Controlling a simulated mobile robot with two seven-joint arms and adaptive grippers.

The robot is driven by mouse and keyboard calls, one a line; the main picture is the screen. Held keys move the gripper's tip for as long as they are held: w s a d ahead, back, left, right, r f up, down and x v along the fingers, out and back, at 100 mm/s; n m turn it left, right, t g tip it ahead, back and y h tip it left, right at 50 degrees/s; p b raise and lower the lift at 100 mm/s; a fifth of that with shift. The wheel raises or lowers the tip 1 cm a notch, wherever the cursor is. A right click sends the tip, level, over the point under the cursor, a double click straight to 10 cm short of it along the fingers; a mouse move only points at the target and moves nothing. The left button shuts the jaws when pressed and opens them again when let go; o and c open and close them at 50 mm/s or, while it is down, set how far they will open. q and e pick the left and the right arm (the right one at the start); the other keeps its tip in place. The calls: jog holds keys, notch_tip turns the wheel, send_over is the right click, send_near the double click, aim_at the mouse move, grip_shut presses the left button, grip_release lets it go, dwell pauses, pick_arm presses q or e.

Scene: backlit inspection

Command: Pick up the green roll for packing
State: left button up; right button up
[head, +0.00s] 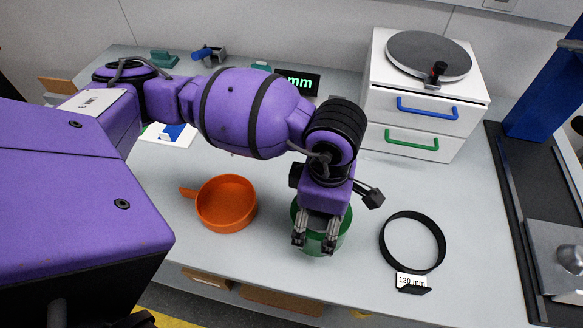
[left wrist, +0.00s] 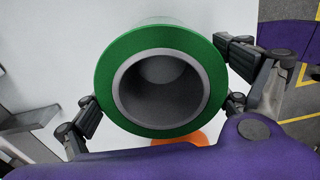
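The green roll (head: 322,241) stands on the grey table below my left gripper (head: 315,236), which hides much of it in the head view. In the left wrist view the roll (left wrist: 161,78) shows end-on as a green ring around a grey hollow core. Fingers of my left gripper (left wrist: 160,104) lie on both sides of the roll, their tips close against its outer edge. I cannot tell whether they press on it or only surround it. My right gripper is not in view.
An orange dish (head: 227,203) lies left of the roll. A black ring (head: 412,241) with a "120 mm" label (head: 411,281) stands to the right. A white drawer unit (head: 412,110) with a turntable (head: 429,54) is at the back right. The table between roll and drawers is clear.

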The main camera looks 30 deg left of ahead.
pick_arm(q)
jog(key=shift+w+r, duration=0.1)
jog(key=c, duration=0.8)
jog(key=shift+c, duration=0.9)
jog(key=shift+r, duration=0.1)
